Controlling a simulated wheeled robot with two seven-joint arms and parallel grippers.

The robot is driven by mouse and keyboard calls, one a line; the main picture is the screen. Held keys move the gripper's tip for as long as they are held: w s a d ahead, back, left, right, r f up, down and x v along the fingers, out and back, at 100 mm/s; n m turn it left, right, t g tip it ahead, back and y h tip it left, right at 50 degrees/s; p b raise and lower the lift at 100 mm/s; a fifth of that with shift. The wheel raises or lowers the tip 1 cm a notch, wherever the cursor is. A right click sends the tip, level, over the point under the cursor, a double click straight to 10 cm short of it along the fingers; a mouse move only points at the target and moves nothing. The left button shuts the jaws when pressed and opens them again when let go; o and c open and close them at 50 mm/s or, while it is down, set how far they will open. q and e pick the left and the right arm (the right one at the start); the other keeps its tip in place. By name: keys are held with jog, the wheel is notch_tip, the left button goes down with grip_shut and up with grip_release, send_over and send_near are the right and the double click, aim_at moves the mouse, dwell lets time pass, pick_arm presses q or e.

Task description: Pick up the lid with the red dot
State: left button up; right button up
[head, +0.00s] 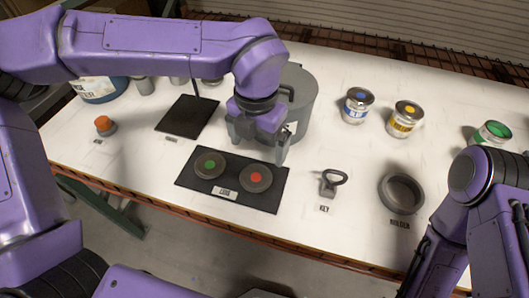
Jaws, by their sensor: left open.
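The lid with the red dot (256,178) lies flat on the right part of a black mat (232,202) at the table's front. It is a dark round lid with a red centre. A similar lid with a green dot (209,166) lies to its left. My left gripper (257,152) points down just behind and above the red-dot lid. Its two fingers are spread apart and nothing shows between them. My right arm shows at the lower right, but its gripper is out of view.
A grey pot (299,98) stands just behind my left gripper. A key (331,184), a round holder (401,193) and blue (357,107), yellow (403,120) and green (492,134) cans are to the right. A black board (187,117) and an orange-topped item (104,125) are left.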

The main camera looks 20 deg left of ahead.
aim_at(256, 177)
pick_arm(q)
jog(key=f, duration=0.2)
jog(key=s+f, duration=0.1)
jog(key=f, duration=0.1)
jog(key=shift+s+f+p, duration=0.1)
jog(key=shift+p, duration=0.2)
jog(key=f, duration=0.1)
jog(key=f+p, duration=0.1)
jog(key=f, duration=0.3)
jog(key=shift+w+a+f, duration=0.2)
jog(key=shift+w+a, duration=0.05)
jog(key=shift+w, duration=0.1)
jog(key=shift+s+f, duration=0.15)
jog(key=shift+f, duration=0.1)
jog(key=c, duration=0.9)
